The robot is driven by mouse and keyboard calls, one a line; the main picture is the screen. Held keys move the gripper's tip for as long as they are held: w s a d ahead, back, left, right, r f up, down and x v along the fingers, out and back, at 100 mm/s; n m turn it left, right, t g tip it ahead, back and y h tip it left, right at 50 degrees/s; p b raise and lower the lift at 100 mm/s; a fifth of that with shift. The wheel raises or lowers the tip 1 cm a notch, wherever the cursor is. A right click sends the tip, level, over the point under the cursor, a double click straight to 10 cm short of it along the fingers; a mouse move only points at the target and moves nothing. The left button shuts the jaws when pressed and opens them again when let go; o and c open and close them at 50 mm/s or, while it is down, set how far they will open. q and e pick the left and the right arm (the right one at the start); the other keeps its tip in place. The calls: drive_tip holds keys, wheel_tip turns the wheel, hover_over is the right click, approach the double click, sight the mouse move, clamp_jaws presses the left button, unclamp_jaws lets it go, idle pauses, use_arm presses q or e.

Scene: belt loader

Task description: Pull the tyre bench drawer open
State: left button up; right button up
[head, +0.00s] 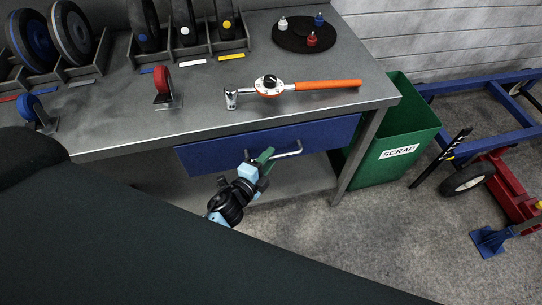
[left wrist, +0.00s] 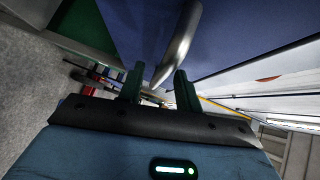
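The blue drawer (head: 225,154) is under the front edge of the grey tyre bench (head: 215,118) and looks shut. Its bent metal handle (head: 290,154) sticks out from the front. My left gripper (head: 265,158) is at the left part of the handle, below the bench edge. In the left wrist view the handle (left wrist: 179,45) runs down towards the gap between the two green fingers (left wrist: 158,88). The fingers are apart, with space visible beside the bar. The blue drawer front (left wrist: 235,30) fills the top of that view. My right gripper is not in view.
A torque wrench with an orange grip (head: 328,84) lies on the bench near its front edge. Wheels in racks (head: 75,35) and a dark round tray (head: 290,40) stand behind. A green scrap bin (head: 385,165) stands right of the bench leg. A blue-framed cart (head: 470,140) is further right.

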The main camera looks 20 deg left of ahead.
use_arm(q)
drive_tip(key=shift+x, duration=0.85)
clamp_jaws()
